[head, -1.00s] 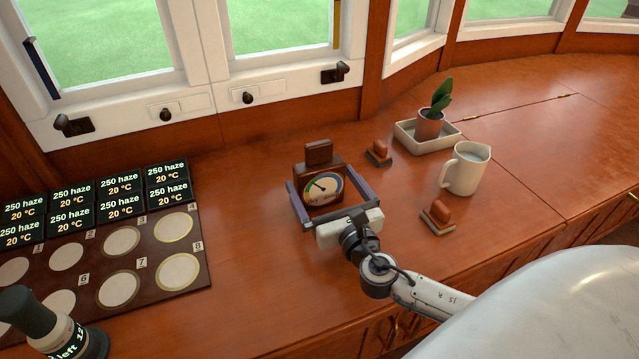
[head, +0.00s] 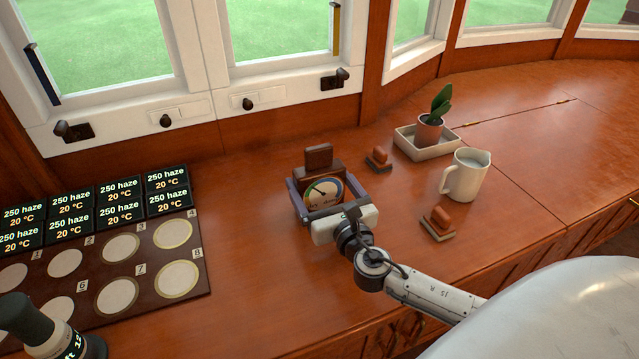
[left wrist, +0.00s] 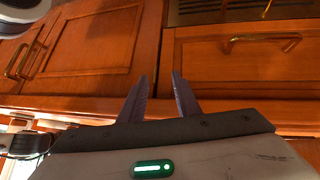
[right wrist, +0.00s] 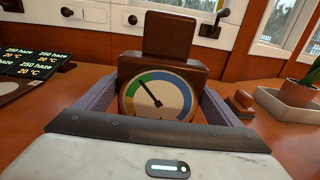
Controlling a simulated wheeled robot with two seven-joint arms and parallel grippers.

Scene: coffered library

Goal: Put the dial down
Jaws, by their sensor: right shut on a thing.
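The dial (head: 324,191) is a round white face with a coloured rim and dark needle, set in a dark brown wooden case with a block on top. It stands upright at or just above the wooden counter (head: 250,230); I cannot tell whether its base touches. My right gripper (head: 322,186) is shut on the case, a purple-grey finger along each side. In the right wrist view the dial (right wrist: 158,95) faces me between the fingers. My left gripper (left wrist: 160,98) is open and empty, in front of wooden cabinet fronts; it is out of the head view.
A dark board (head: 130,255) with numbered round pads and several black display blocks lies left. Two small brown blocks (head: 379,159) (head: 438,222), a white mug (head: 466,176) and a potted plant (head: 430,128) in a tray stand right. Windows line the back. The counter between board and dial is clear.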

